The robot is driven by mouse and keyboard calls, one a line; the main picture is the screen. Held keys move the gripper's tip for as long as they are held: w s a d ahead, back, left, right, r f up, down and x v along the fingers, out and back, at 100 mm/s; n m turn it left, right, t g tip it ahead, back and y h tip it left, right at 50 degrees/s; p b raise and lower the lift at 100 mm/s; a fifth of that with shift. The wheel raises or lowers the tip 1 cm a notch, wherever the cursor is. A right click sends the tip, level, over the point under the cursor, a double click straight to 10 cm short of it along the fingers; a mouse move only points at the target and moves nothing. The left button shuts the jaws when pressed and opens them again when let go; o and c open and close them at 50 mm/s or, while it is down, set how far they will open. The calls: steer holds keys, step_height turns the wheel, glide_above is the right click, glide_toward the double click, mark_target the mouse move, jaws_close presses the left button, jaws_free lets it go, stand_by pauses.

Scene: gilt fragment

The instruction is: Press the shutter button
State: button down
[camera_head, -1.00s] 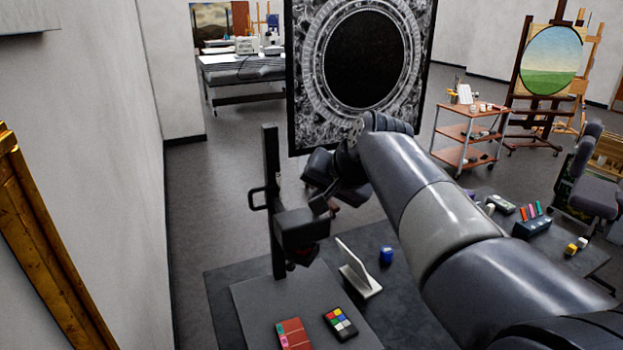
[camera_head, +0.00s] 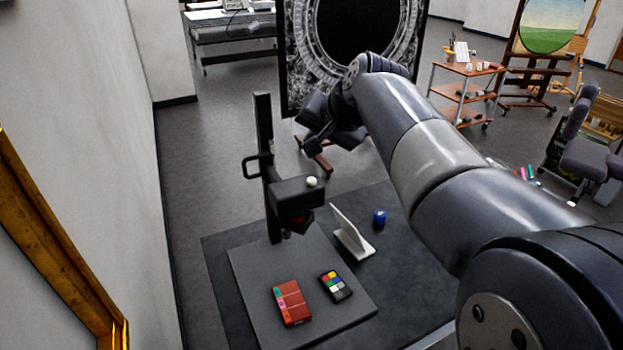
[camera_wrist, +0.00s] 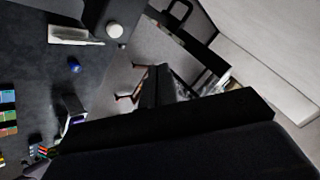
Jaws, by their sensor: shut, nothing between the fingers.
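The shutter button (camera_head: 312,181) is a small white round cap on top of the black camera (camera_head: 290,197). The camera is mounted on a dark upright column (camera_head: 265,150) over a grey baseboard. In the wrist view the white button (camera_wrist: 114,30) shows near the top, left of centre, on the dark camera body (camera_wrist: 97,14). My gripper (camera_head: 311,146) is above and behind the camera in the head view, apart from the button. In the wrist view its fingers (camera_wrist: 158,84) are together and empty, to the lower right of the button. My wrist partly hides the gripper.
On the baseboard (camera_head: 265,300) lie a red box (camera_head: 291,303) and a colour-patch device (camera_head: 335,286). A white angled stand (camera_head: 352,235) and a blue object (camera_head: 379,216) stand to the right. A large dark framed picture (camera_head: 300,70) rises behind; a wall is on the left.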

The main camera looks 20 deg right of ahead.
step_height(320, 180, down, 7)
steer(key=b, duration=0.4)
steer(key=shift+r, duration=0.15)
steer(key=shift+b, duration=0.35)
stand_by(1.4)
steer(key=shift+f, duration=0.4)
steer(key=shift+f+b, duration=0.4)
steer(key=shift+b, duration=0.2)
steer(key=shift+r, duration=0.1)
stand_by(0.5)
steer(key=shift+r+p, duration=0.7)
steer(key=shift+r, duration=0.05)
step_height(320, 180, up, 5)
steer(key=p, duration=0.4)
